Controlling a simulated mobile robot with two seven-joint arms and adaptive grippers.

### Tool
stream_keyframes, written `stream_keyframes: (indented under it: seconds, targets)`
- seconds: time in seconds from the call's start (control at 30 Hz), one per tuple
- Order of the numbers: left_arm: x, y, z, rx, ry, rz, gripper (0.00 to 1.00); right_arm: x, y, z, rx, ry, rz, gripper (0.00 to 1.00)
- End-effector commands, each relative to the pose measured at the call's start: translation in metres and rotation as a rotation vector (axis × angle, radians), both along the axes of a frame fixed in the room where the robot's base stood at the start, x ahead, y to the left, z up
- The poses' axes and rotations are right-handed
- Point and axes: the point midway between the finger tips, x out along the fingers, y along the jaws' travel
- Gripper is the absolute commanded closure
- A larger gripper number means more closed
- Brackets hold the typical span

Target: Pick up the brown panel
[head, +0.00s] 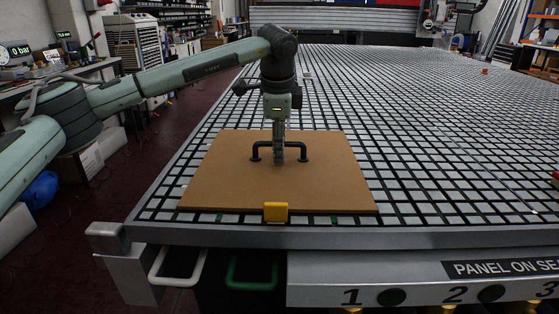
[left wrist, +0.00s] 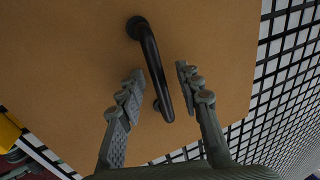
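The brown panel (head: 230,180) lies flat on the grid table near its front edge. A black bar handle (head: 298,149) stands on the middle of the panel. My left gripper (head: 279,160) points down over the handle. In the left wrist view the left gripper (left wrist: 160,77) is open, one finger on each side of the handle (left wrist: 153,62), with gaps between the fingers and the bar. The panel (left wrist: 70,70) fills most of that view. My right gripper is not in view.
The grid table (head: 440,120) stretches far back and is mostly clear. A yellow block (head: 276,212) sits at the panel's front edge. A white handle (head: 178,268) and a green handle (head: 252,273) are below the table's front edge. A sign panel (head: 420,275) with numbers is at the front right.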

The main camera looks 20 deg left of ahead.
Motion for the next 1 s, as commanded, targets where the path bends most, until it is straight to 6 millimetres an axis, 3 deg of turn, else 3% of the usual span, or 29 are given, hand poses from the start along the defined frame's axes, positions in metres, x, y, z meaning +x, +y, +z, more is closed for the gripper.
stream_keyframes:
  seconds: [0.03,0.27,1.0]
  targets:
    - [0.0000,0.0001,0.0002,0.000,0.000,0.000,0.73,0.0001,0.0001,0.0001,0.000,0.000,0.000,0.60]
    - [0.0000,0.0000,0.0004,0.000,0.000,0.000,1.00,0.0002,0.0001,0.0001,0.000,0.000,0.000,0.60]
    - [0.0008,-0.0005,0.0062,-0.002,-0.006,-0.001,1.00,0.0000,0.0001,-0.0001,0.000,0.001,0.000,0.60]
